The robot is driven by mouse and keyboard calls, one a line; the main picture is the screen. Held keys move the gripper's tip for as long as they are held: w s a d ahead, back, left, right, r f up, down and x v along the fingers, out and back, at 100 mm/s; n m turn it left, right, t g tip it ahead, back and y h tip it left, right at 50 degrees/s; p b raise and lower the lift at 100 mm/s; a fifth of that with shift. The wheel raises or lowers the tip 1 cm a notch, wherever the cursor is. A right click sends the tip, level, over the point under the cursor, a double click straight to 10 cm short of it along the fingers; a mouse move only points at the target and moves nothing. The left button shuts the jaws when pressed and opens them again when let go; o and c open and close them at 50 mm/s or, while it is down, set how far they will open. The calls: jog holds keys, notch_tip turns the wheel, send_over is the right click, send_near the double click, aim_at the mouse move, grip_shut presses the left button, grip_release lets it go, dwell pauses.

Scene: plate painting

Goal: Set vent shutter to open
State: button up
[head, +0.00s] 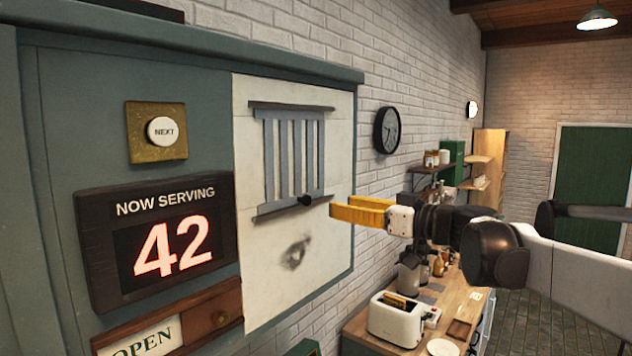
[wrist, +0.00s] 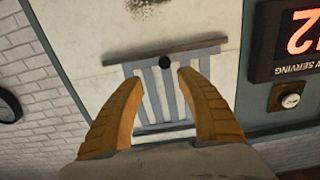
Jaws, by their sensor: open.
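The vent shutter (head: 291,155) is a grey frame of upright slats on a pale panel, with pale strips showing between the slats. It also shows in the wrist view (wrist: 167,90), turned upside down. A small dark knob (head: 305,200) sits on its lower rail; in the wrist view the knob (wrist: 164,62) lies just beyond and between the fingertips. My gripper (head: 333,209), with yellow fingers, is open and empty, right of the knob in the head view. In the wrist view the fingers (wrist: 160,77) stand apart on either side of the slats. I see no contact with the knob.
Left of the panel are a NEXT button (head: 163,131), a NOW SERVING display (head: 165,240) reading 42 and a wooden OPEN sign (head: 170,325). A dark smudge (head: 295,252) marks the panel below the shutter. A counter with a toaster (head: 398,317) stands lower right.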

aim_at(309, 200)
jog(key=x, duration=0.3)
jog(key=p+x, duration=0.1)
jog(key=x, duration=0.1)
jog(key=p+x, duration=0.1)
jog(key=x, duration=0.2)
jog(key=shift+s+a+r, duration=0.1)
jog(key=shift+s+a, duration=0.05)
jog(key=shift+a, duration=0.35)
jog(key=shift+w+a+p, duration=0.25)
jog(key=shift+a+p, duration=0.15)
jog(key=shift+a, duration=0.15)
jog(key=shift+w+a, duration=0.1)
jog(key=shift+w, duration=0.15)
jog(key=shift+c, duration=0.5)
